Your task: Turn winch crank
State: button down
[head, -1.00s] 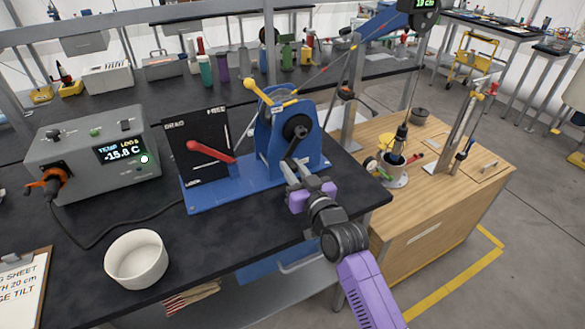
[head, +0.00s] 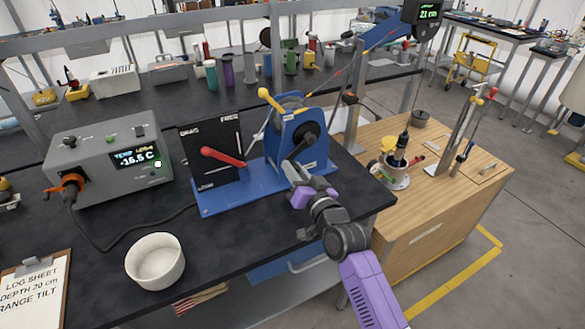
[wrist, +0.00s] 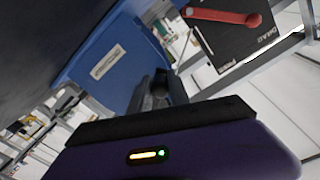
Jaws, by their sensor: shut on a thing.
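The blue winch (head: 292,142) stands on its blue base on the dark bench, with a spool between its side plates. Its dark crank hub and arm (head: 305,134) are on the near face, and the crank slants down to the left. My gripper (head: 294,176) is shut on the end of the crank, at the near side of the winch. In the wrist view, the dark jaws (wrist: 157,92) close around the crank handle, which is mostly hidden. A line runs from the spool up to the blue boom (head: 378,36). The display (head: 428,13) at its end appears to read 21 cm.
A black panel with a red lever (head: 222,157) stands left of the winch. A grey temperature box (head: 110,165), a white bowl (head: 155,261) and a clipboard (head: 35,285) are farther left. A probe (head: 401,148) hangs over a white vessel (head: 393,180) on the wooden cabinet.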

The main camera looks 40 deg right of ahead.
jog(key=shift+r, duration=0.15)
jog(key=c, duration=1.2)
grip_release()
jog(key=shift+c, duration=0.2)
jog(key=b+v, duration=0.1)
jog(key=v, duration=0.6)
jog(key=shift+s+a, duration=0.25)
jog(key=shift+s, duration=0.1)
